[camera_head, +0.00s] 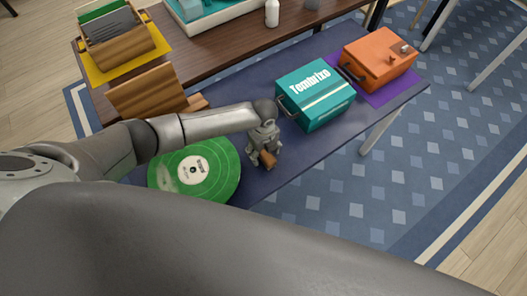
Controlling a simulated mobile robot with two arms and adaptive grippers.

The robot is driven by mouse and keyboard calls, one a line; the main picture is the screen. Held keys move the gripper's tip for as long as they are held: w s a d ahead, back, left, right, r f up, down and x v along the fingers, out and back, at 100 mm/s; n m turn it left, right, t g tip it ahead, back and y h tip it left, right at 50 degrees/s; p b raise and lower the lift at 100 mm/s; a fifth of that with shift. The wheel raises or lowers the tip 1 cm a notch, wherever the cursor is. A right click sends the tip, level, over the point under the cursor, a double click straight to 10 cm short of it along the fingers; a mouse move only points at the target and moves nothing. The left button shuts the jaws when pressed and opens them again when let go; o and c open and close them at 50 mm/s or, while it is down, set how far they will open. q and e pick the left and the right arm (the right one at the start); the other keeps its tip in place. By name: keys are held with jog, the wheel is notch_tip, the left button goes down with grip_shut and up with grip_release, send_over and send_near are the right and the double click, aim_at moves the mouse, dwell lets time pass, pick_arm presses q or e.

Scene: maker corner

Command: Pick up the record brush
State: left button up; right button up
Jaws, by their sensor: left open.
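A small brown wooden block, which looks like the record brush (268,160), is on the dark blue table top just right of the green record. My left gripper (263,154) points down right at it, with its fingers open close about it. The gripper hides part of the brush, and I cannot tell whether the fingers touch it. My right gripper is not in view.
A green record (205,178) lies left of the brush. A teal box (317,97) labelled "Tombrizo" and an orange box (380,60) on a purple mat (398,88) stand to the right. A wooden stand (147,92) is behind my left arm. A wooden crate (122,50) stands further back.

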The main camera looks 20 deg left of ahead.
pick_arm(q)
jog(key=c, duration=1.1)
jog(key=shift+c, duration=0.2)
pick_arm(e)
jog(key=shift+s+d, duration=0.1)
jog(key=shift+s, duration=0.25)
pick_arm(q)
jog(key=shift+r, duration=0.15)
jog(key=shift+r, duration=0.55)
jog(key=s+a+r+b, duration=0.2)
jog(key=s+a+r, duration=0.8)
jog(key=r, duration=0.1)
jog(key=shift+r, duration=0.35)
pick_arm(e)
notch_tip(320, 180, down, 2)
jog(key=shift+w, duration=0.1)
